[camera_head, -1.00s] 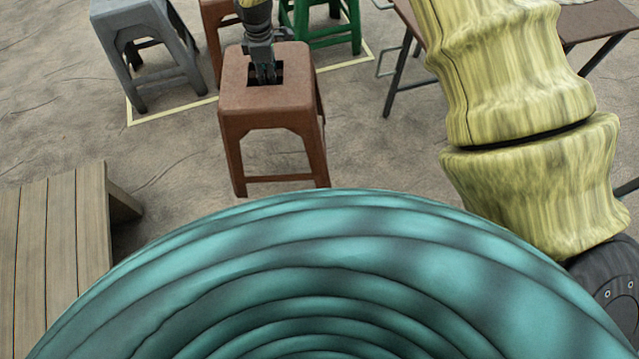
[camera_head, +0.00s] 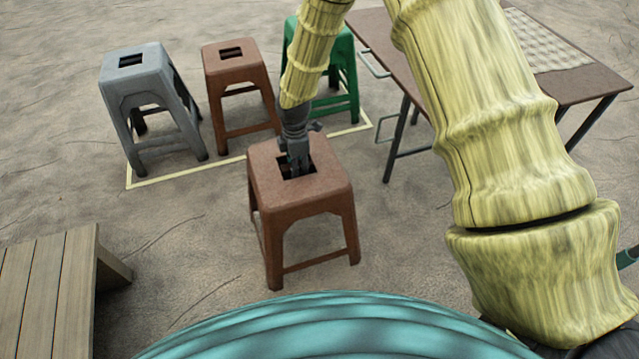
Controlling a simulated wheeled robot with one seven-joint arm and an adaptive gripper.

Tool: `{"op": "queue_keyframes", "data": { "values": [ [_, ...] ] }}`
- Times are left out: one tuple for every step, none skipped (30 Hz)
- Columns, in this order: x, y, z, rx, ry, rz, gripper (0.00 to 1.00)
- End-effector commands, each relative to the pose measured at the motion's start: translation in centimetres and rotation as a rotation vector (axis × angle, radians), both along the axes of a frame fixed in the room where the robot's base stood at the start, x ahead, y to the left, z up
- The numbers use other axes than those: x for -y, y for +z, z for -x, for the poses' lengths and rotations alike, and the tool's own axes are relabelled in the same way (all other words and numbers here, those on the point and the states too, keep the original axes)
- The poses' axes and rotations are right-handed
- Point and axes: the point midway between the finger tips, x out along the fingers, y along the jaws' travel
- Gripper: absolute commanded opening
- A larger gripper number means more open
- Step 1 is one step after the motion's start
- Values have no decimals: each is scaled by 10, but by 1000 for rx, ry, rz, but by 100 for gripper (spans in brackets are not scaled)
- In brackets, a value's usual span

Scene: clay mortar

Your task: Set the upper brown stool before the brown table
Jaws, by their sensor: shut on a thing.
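A brown stool (camera_head: 320,190) is upright in the middle of the view, in front of the row of other stools. My gripper (camera_head: 295,172) reaches down into the slot in its seat and is shut on it; the fingertips are partly hidden in the slot. I cannot tell whether its feet touch the ground. Another brown stool (camera_head: 232,65) stands behind, between a grey stool and a green one. The brown table (camera_head: 393,55) stands at the upper right, partly hidden by my arm.
The grey stool (camera_head: 135,85) and green stool (camera_head: 345,75) stand by a pale yellow floor line (camera_head: 185,175). A wooden platform (camera_head: 45,290) is at the lower left. A woven mat (camera_head: 540,45) lies on the table. Ground between the held stool and the table is bare.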

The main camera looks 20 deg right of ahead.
Motion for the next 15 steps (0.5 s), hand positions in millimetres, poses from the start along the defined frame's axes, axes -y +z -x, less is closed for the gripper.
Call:
{"op": "queue_keyframes", "data": {
  "values": [
    [8, 0, 6, 0, -2, 1, 0],
    [12, -1, 9, 1, -2, 0, 0],
    [17, -1, 13, 1, -3, -1, 0],
    [21, -2, 16, 1, -3, -1, 0],
    [25, -2, 19, 1, -4, 0, 0],
    [31, -3, 24, 0, -3, 0, 0],
    [34, -4, 27, 0, -3, 0, 0],
    [37, -4, 29, 1, -2, 0, 0],
    [41, -4, 33, 1, -2, 0, 0],
    [44, -5, 35, 0, -2, 0, 0],
    [46, -5, 37, 1, -3, 0, 0],
    [49, -5, 39, 1, -3, 0, 0],
    [50, -5, 40, 2, -3, 0, 0],
    [52, -5, 41, 2, -3, 0, 0],
    [53, -5, 42, 2, -3, 0, 0]
  ]
}}
